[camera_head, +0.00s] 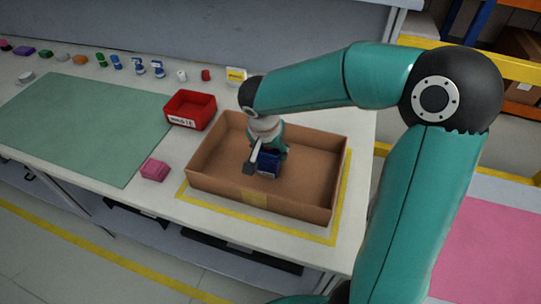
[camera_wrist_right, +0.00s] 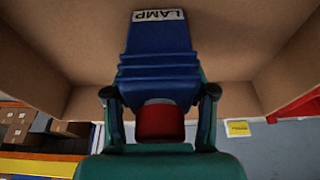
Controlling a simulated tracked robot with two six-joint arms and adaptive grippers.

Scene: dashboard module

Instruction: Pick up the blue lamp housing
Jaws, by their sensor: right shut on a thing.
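The blue lamp housing (camera_head: 267,166) is inside the cardboard box (camera_head: 315,180), partly hidden by my right gripper in the head view. In the right wrist view the lamp housing (camera_wrist_right: 160,60) shows a white label reading LAMP and ridged sides, with a red part (camera_wrist_right: 160,121) at its near end. My right gripper (camera_head: 266,160) reaches down into the box and is shut on the housing, with one finger on each side in the wrist view (camera_wrist_right: 160,95). I cannot tell whether the housing touches the box floor. My left gripper is not in view.
The box walls stand close around my right gripper. A red bin (camera_head: 190,109) stands just left of the box, and a pink block (camera_head: 154,169) lies nearer the front edge. A green mat (camera_head: 80,125) covers the table's left. Several small parts line the back.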

